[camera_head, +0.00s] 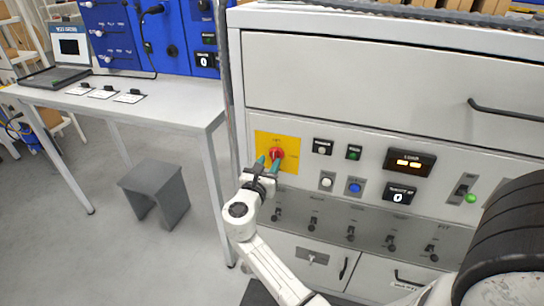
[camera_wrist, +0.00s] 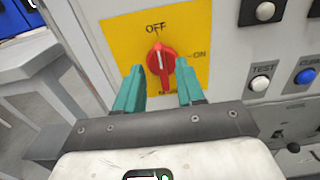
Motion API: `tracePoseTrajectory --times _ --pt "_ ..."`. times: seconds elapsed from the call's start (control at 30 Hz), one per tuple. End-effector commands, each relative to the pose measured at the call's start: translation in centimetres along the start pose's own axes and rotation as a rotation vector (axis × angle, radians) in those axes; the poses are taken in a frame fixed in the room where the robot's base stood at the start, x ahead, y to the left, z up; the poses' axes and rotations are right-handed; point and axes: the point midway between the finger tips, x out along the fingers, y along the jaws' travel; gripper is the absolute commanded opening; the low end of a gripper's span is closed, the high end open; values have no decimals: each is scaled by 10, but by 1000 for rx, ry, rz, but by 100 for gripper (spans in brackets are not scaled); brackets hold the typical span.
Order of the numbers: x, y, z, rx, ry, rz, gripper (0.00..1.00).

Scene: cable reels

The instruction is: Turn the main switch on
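The main switch (camera_head: 277,154) is a red rotary knob on a yellow plate (camera_head: 291,144) on the grey cabinet front. In the wrist view the red knob (camera_wrist: 161,60) points up toward the "OFF" mark, and "ON" is printed to its right on the yellow plate (camera_wrist: 125,37). My gripper (camera_head: 268,164) is in front of the knob. Its two teal fingers (camera_wrist: 160,86) are apart, one at each side of the knob's lower part, with gaps visible. I cannot tell how deep the fingertips reach around the knob.
Right of the plate are a white test button (camera_wrist: 260,83), a blue button (camera_head: 354,187), a load display (camera_head: 409,162) and a green lamp (camera_head: 471,198). A row of toggle switches (camera_head: 350,231) sits below. A table (camera_head: 170,102) and grey stool (camera_head: 156,191) stand left.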

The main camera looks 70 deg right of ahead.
Motion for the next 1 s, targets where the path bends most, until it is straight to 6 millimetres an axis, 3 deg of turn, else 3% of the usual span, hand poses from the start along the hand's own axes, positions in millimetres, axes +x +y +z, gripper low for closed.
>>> tracePoseTrajectory --times 0.23,0.6,1.0 --pt "29 0 0 1 2 -1 38" --pt "34 0 0 1 1 0 38" --pt "34 0 0 2 2 0 1"
